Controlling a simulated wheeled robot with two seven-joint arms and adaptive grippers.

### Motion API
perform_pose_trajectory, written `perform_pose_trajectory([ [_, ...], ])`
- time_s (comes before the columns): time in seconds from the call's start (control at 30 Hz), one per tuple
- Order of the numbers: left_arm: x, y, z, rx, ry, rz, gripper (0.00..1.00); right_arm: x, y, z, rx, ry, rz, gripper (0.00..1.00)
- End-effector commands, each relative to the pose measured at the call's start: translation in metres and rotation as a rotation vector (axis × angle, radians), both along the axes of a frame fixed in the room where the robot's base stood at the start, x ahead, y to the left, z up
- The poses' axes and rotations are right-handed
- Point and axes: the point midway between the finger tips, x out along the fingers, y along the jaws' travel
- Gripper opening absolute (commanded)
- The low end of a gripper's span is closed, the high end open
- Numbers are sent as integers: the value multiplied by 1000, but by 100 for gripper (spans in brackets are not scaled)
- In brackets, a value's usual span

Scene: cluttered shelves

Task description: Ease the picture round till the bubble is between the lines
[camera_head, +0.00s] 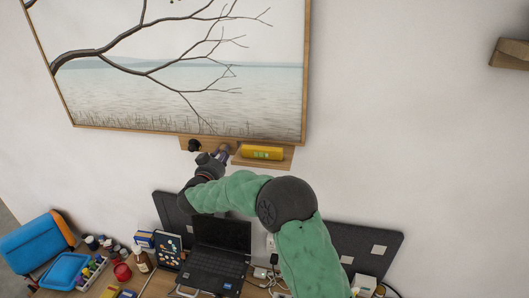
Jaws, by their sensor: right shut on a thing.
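The picture (180,92) hangs on the wall at the upper left, a bare branch over pale water in a thin wooden frame. Its lower edge slopes down to the right in this view. A yellow level (262,153) lies on a wooden ledge (278,164) at that lower edge. Its bubble and lines are too small to read. My right gripper (223,150) is at the ledge, just left of the level, shut at the picture's lower edge; my wrist partly hides its fingers. My left gripper is not in view.
Below, a desk holds an open laptop (216,262), a blue case (35,243), a blue tray (66,270) and small bottles. A dark panel (366,247) stands behind. A wooden shelf (511,53) juts out at upper right. The wall between is bare.

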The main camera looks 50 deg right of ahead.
Motion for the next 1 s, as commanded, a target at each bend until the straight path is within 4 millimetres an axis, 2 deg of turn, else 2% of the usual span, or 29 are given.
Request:
perform_pose_trajectory([
  [0.03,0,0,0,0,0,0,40,1,0,8,-8,-11,0,6],
  [1.0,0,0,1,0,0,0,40,9,3,8,-12,-18,-1,6],
])
